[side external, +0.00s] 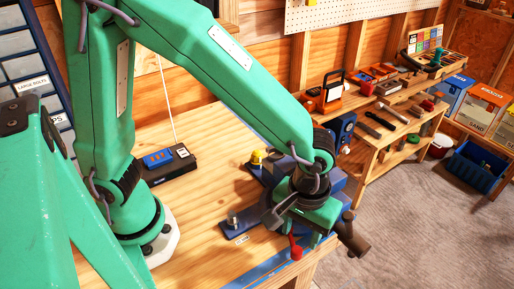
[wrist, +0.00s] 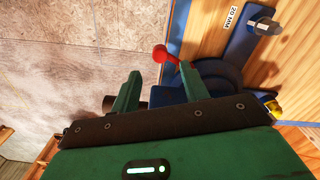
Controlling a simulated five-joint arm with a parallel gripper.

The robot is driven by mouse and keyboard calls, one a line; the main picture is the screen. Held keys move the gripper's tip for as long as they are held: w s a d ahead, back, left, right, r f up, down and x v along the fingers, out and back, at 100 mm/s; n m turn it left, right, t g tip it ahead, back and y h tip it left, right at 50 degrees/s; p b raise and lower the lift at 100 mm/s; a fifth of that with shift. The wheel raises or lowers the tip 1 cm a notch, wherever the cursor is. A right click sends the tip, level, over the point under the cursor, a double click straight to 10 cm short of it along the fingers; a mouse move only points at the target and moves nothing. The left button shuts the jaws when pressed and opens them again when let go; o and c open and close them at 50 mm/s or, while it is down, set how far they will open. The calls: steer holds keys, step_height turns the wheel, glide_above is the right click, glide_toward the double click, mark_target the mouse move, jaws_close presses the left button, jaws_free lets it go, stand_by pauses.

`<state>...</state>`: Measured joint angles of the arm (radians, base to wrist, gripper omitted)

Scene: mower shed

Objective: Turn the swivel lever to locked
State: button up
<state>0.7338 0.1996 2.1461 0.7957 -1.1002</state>
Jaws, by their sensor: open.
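The swivel lever has a red ball knob (wrist: 160,54) on a short red arm at the edge of the round blue swivel base (wrist: 222,72). In the side external view the red knob (side external: 296,252) hangs near the bench's front edge, below my gripper (side external: 300,232). My gripper (wrist: 161,71) is open and empty. In the wrist view the knob lies just past the fingertips, within the gap and closer to the right finger. I cannot tell whether a finger touches the lever. My wrist hides most of the blue vise in the side external view.
A blue mounting plate with a bolt (side external: 233,221) and a "20 MM" label (wrist: 232,15) extends beside the base. A yellow part (side external: 257,157) sits behind. A brown cylinder end (side external: 353,240) sticks out at right. A black and blue device (side external: 168,163) lies on the wooden bench (side external: 205,195).

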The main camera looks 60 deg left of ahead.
mark_target(297, 249)
steer(key=shift+f, duration=3.2)
steer(key=shift+a, duration=0.1)
jaws_close()
